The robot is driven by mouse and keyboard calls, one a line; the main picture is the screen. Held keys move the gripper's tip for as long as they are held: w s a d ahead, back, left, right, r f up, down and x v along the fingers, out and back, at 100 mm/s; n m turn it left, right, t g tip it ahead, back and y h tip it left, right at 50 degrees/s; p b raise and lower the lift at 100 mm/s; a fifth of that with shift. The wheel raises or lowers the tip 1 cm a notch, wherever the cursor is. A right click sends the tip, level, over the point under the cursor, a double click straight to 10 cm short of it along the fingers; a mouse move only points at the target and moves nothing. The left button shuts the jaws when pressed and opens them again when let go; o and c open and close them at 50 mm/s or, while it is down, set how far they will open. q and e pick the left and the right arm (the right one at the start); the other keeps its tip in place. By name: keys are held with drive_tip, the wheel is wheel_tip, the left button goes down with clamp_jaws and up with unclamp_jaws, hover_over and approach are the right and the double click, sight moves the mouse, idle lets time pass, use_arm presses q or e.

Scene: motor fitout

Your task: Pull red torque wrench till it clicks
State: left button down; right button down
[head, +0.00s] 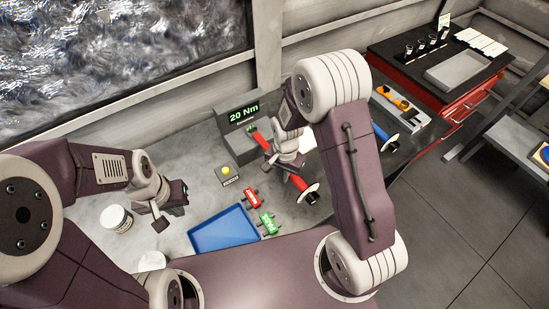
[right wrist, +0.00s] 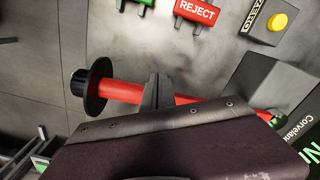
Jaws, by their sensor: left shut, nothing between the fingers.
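The red torque wrench (head: 297,181) lies at a slant by the grey tester with a green "20 Nm" display (head: 243,113); a black disc sits near its handle end. It also shows in the right wrist view (right wrist: 120,92), running across the picture. My right gripper (head: 284,160) is at the wrench's shaft. In the right wrist view its fingers (right wrist: 157,92) cross in front of the red shaft, close together; whether they clamp it I cannot tell. My left gripper (head: 169,207) is shut and empty over the bench, left of the blue tray.
A yellow button (head: 226,170), a red REJECT block (head: 252,199) and a green block (head: 267,222) stand near the blue tray (head: 200,241). A white tub (head: 116,218) is at left. A blue wrench (head: 380,132) and an orange one (head: 392,97) lie right of my right arm.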

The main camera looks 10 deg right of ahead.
drive_tip(key=shift+a, duration=0.15)
drive_tip(key=shift+s+a, duration=0.25)
drive_tip(key=shift+a, duration=0.35)
drive_tip(key=shift+s+a, duration=0.2)
drive_tip(key=shift+a, duration=0.35)
wheel_tip(320, 180, up, 9)
drive_tip(key=p, duration=0.8)
